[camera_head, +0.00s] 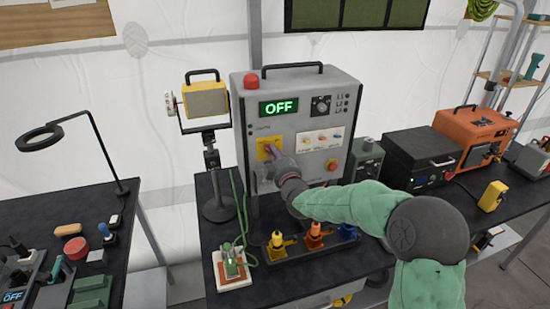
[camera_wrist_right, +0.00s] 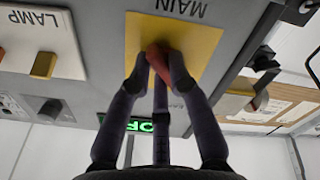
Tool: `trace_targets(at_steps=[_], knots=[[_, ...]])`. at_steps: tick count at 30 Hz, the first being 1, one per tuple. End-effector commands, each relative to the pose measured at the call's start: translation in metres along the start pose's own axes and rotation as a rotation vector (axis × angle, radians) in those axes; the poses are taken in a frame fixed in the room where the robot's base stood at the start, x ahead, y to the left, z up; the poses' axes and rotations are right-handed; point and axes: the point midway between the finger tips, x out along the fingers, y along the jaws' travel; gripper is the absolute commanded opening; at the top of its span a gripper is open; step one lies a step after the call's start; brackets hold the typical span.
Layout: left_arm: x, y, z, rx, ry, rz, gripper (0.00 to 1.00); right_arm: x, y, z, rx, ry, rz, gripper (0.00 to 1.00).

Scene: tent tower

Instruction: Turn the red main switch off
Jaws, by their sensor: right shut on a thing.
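The grey control cabinet (camera_head: 300,88) stands on the middle table. Its green-lit display (camera_head: 279,108) reads OFF. On its front is a yellow plate (camera_wrist_right: 200,35), marked MAIN in the right wrist view. The red main switch (camera_wrist_right: 157,55) sits on this plate. My right gripper (camera_wrist_right: 158,68) is shut on the red switch, its fingers on both sides of the handle. In the head view, the right gripper (camera_head: 273,152) covers most of the switch and part of the plate. My left gripper is in neither view.
A yellow work lamp (camera_head: 206,101) stands left of the cabinet. A tray of coloured plugs (camera_head: 314,236) lies below my right forearm. A dark box (camera_head: 420,155) and an orange unit (camera_head: 472,135) stand to the right. A LAMP switch (camera_wrist_right: 43,65) is beside the plate.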

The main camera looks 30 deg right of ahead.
Motion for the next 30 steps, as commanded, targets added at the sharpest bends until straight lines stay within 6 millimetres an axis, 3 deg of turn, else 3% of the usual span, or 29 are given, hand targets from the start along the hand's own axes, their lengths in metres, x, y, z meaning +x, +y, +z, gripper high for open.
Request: trace_targets(at_steps=[20, 21, 23, 30], knots=[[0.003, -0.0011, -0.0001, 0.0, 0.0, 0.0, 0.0, 0.0003, 0.0019, -0.0018, -0.064, 0.003, 0.003, 0.0], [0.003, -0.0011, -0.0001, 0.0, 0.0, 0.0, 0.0, 0.0003, 0.002, -0.0019, -0.064, 0.003, 0.003, 0.25], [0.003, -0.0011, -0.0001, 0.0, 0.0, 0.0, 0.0, 0.0003, 0.0019, -0.0018, -0.064, 0.003, 0.003, 0.42], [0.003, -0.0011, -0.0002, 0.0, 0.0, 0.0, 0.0, 0.0001, 0.001, -0.0011, -0.063, 0.002, 0.001, 0.44]])
